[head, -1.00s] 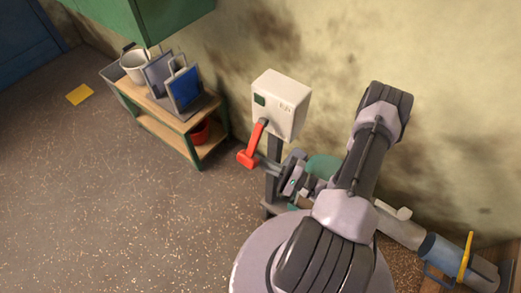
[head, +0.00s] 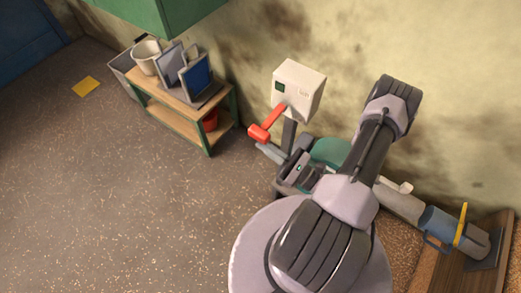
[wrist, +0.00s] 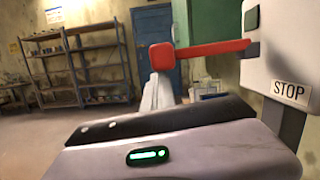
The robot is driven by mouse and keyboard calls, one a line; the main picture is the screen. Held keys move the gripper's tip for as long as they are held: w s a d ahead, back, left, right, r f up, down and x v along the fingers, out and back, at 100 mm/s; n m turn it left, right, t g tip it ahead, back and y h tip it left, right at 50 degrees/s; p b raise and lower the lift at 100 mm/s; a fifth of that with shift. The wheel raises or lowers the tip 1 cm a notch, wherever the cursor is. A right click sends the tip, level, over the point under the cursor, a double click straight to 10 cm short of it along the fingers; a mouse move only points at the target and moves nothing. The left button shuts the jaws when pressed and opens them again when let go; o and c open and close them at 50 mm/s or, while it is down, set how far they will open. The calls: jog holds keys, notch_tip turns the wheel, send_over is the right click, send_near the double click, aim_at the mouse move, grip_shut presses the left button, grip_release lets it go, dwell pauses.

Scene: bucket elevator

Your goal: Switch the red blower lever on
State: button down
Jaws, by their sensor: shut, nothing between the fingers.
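The red lever (head: 272,120) sticks out from the pale switch box (head: 300,88) and slants down to the left in the head view. In the wrist view the red lever (wrist: 205,50) is roughly level, above the STOP label (wrist: 289,90) on the box's side. A RUN label, small and hard to read, is on the box's upper face. My gripper (head: 266,149) is shut and empty, its tips just under the lever's end block. In the wrist view the pale fingers (wrist: 157,96) are close below that block; whether they touch cannot be told.
A green machine (head: 330,151) lies behind my wrist. A wooden shelf unit (head: 180,110) with screens and a bucket (head: 147,56) stands at left by the wall. The floor at left is open.

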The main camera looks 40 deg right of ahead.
aim_at(267, 140)
notch_tip(267, 140, up, 5)
jog(key=m+p, duration=0.1)
jog(key=m, duration=0.1)
jog(key=m+h+p, duration=0.1)
jog(key=m+p, duration=0.1)
jog(key=shift+f+t, duration=0.2)
jog(key=shift+t, duration=0.1)
jog(key=shift+w+d+r+p, duration=0.1)
jog(key=shift+d+r+p, duration=0.1)
jog(key=shift+r+p, duration=0.6)
jog(key=shift+d+r+p, duration=0.15)
jog(key=shift+r+p, duration=0.3)
jog(key=shift+r, duration=0.65)
